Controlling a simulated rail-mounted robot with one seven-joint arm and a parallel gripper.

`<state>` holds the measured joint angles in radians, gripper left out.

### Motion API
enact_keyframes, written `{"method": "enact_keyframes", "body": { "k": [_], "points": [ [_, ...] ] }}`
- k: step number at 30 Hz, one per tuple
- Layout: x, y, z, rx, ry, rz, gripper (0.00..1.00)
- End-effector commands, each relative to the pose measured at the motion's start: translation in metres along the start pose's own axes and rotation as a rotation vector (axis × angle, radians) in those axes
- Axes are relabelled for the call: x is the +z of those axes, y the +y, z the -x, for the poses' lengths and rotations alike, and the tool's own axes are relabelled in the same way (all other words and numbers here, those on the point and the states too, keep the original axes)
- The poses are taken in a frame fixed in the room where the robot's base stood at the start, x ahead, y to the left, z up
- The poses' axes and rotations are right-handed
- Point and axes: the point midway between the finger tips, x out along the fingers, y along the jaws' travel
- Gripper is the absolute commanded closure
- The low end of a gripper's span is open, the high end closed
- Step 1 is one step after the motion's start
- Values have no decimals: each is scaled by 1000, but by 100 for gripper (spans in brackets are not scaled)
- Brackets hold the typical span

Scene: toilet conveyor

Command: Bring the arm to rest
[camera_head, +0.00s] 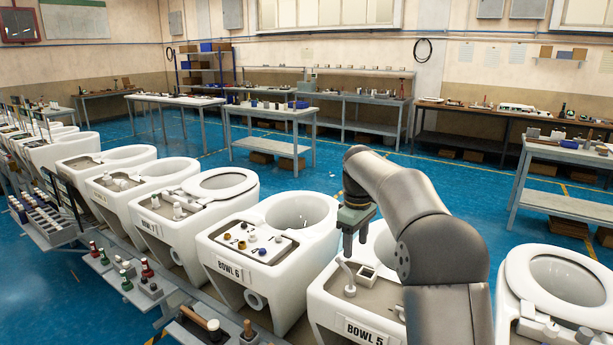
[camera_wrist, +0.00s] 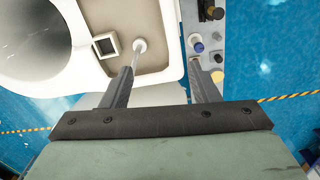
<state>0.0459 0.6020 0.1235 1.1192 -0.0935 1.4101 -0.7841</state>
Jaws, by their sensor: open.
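My arm (camera_head: 430,225) reaches out over the toilet labelled BOWL 5 (camera_head: 332,315) and bends down at its end. My gripper (camera_head: 350,243) points down above the back deck of that toilet. In the wrist view my gripper (camera_wrist: 160,68) is open, its two fingers spread with nothing held between them. A small white upright part (camera_head: 349,280) stands on the deck below the fingers. In the wrist view this white part (camera_wrist: 139,46) is close to the left finger; I cannot tell whether they touch. A square frame (camera_wrist: 104,45) lies beside it. My arm hides part of the bowl.
BOWL 6 (camera_head: 227,272) stands to the left, with small parts on its deck. Another toilet (camera_head: 510,275) is on the right. Tool trays (camera_head: 130,285) run along the front left. Workbenches (camera_head: 270,118) stand behind, with clear blue floor (camera_head: 300,178) between.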

Motion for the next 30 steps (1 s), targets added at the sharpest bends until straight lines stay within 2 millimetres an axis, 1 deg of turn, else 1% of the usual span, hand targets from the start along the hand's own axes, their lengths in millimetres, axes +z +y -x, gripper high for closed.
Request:
{"method": "enact_keyframes", "body": {
  "k": [1,2,3,5,6,8,9,11,12,14,15,18,21,23,25,30],
  "points": [
    [16,-21,10,7,-1,-50,45],
    [26,-32,13,10,-1,-86,45],
    [40,-48,15,14,-1,-136,45],
    [62,-74,16,18,0,-213,45],
    [78,-92,16,20,2,-265,45],
    [104,-120,12,22,6,-346,45],
    [122,-139,7,21,9,-400,45],
    [149,-168,-2,20,13,-483,45],
    [167,-186,-10,19,18,-537,45],
    [192,-213,-23,14,25,-614,45],
    [207,-229,-31,11,29,-661,45],
    [236,-262,-52,2,36,-755,45],
    [254,-283,-67,-5,40,-813,45],
    [260,-290,-72,-7,42,-833,45],
    [262,-292,-74,-8,43,-842,45],
    [262,-292,-74,-8,43,-842,45]
  ]
}}
